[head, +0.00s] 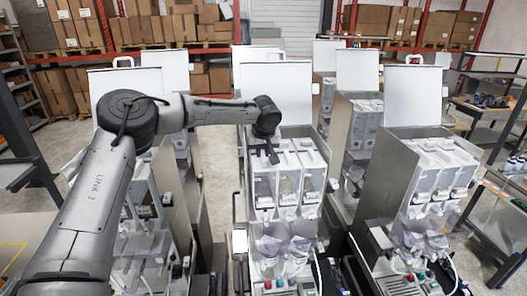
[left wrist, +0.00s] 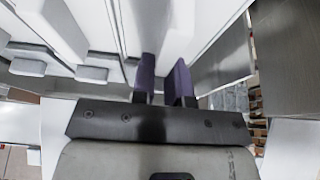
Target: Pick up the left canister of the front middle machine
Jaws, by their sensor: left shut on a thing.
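The front middle machine (head: 245,215) stands at the centre of the head view with its white lid (head: 275,85) raised. Several clear-fronted white canisters sit side by side in it; the left canister (head: 263,188) is at the left wall. My left gripper (head: 272,157) reaches down from above onto the top of this left canister. In the left wrist view its two dark fingers (left wrist: 163,85) are close together, one on each side of a pale part of the canister (left wrist: 175,42). The gripper is shut on it. The exact contact is partly hidden. My right gripper is in neither view.
A similar machine (head: 425,165) with a raised lid stands to the right, and another stands at left, partly behind my arm. More machines stand behind. Shelves with boxes (head: 165,28) line the back. Narrow gaps separate the machines.

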